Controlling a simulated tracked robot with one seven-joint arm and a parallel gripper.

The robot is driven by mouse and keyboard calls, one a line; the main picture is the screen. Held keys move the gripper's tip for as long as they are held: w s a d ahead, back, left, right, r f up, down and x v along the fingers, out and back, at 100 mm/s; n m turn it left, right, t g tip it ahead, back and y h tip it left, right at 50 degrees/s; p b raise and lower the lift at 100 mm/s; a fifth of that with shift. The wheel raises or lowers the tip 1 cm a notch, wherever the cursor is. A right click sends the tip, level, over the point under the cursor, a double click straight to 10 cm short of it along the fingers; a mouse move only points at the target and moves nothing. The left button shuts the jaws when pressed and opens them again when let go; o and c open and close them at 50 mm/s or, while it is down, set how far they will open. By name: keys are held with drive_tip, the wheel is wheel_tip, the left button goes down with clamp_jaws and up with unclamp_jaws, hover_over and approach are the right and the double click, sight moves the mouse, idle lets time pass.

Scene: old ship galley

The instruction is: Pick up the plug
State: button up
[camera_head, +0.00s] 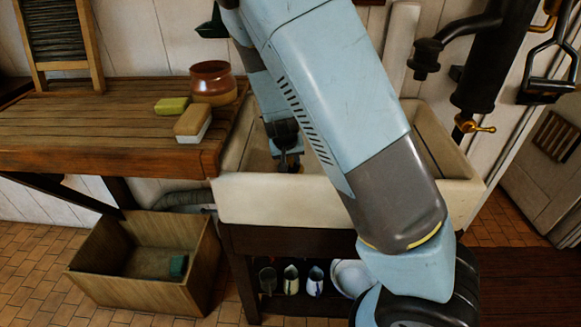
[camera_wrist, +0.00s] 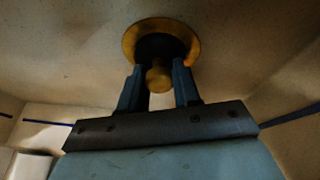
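The plug (camera_wrist: 159,78) shows in the wrist view as a round brass knob with a dark body around it. It sits inside a brass drain ring (camera_wrist: 131,41) in the basin of the pale sink (camera_head: 285,203). My gripper (camera_wrist: 158,75) points at the plug, with one dark finger on each side of the knob. The fingers stand apart, with narrow dark gaps beside the knob; no firm contact shows. In the head view my gripper (camera_head: 289,165) is down inside the sink, partly in shadow, and the plug is hidden there.
The sink walls close around my gripper. A wooden counter (camera_head: 90,128) at left holds a brown pot (camera_head: 212,80), a green block (camera_head: 172,105) and a brush (camera_head: 192,122). A wooden crate (camera_head: 190,290) stands below. A dark pump (camera_head: 490,70) rises at right.

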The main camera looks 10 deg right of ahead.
clamp_jaws()
drive_tip(key=shift+r, duration=0.15)
wheel_tip(320, 180, up, 8)
drive_tip(key=shift+f, duration=0.1)
drive_tip(key=shift+r, duration=0.8)
drive_tip(key=shift+d+f+n+y, duration=0.15)
drive_tip(key=shift+f+n+y, duration=0.15)
drive_tip(key=shift+f, duration=0.2)
drive_tip(key=shift+d+f+n+y, duration=0.2)
drive_tip(key=shift+f+n, duration=0.1)
drive_tip(key=shift+f, duration=0.2)
drive_tip(key=shift+a+f+n, duration=0.1)
drive_tip(key=shift+f+n, duration=0.15)
drive_tip(key=shift+n, duration=0.05)
drive_tip(key=shift+y, duration=0.4)
drive_tip(key=shift+n, duration=0.4)
